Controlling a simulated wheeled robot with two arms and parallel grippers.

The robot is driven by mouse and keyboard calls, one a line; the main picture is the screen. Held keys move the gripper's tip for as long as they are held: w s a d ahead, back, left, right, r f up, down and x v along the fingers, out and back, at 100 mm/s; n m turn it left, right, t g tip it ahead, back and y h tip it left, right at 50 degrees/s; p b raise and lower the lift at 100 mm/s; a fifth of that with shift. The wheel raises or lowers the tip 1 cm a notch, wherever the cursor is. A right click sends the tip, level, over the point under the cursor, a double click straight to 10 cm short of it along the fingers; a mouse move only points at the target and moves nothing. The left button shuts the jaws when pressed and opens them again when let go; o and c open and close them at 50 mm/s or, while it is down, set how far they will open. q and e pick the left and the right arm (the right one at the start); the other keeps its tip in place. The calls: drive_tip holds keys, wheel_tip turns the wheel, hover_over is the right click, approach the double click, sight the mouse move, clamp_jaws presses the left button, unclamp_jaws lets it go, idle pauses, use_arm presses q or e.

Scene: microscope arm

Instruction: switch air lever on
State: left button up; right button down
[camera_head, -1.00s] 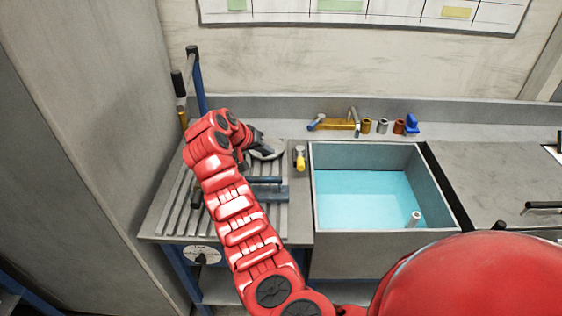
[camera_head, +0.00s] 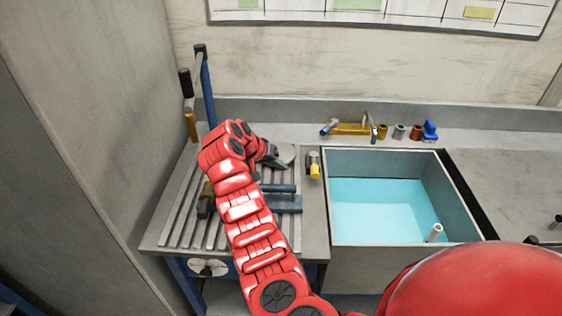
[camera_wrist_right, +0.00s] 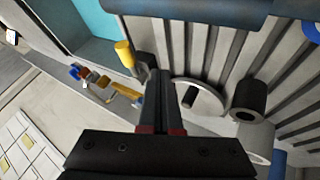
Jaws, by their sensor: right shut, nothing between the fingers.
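A small lever-like part with a yellow end (camera_head: 314,166) stands on the counter just left of the sink. It also shows in the right wrist view (camera_wrist_right: 126,56), up and left of the fingertips. I cannot tell for sure that it is the air lever. My right gripper (camera_head: 280,160) is over the slatted draining board, left of the yellow part and apart from it. Its fingers (camera_wrist_right: 160,78) are together and empty in the wrist view, in front of a round pale disc (camera_wrist_right: 205,98). My left gripper is not in view.
The sink (camera_head: 338,235) with blue water is right of the slatted board (camera_head: 180,220). A brass tap fitting (camera_head: 350,129), small cups and a blue part (camera_head: 430,130) stand behind it. A tall blue post (camera_head: 207,90) with a black-gripped lever (camera_head: 186,85) rises at the back left.

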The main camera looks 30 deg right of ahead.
sight(314, 166)
drive_tip(key=p+x, duration=0.1)
drive_tip(key=x, duration=0.5)
drive_tip(key=shift+r+p, duration=0.1)
drive_tip(key=shift+p, duration=0.3)
drive_tip(key=shift+d, duration=0.3)
drive_tip(key=shift+s+d+r+p, duration=0.15)
drive_tip(key=shift+s+d+p, duration=0.5)
drive_tip(key=shift+d+p, duration=0.4)
drive_tip(key=shift+s+d+p, duration=0.35)
drive_tip(key=shift+d, duration=0.15)
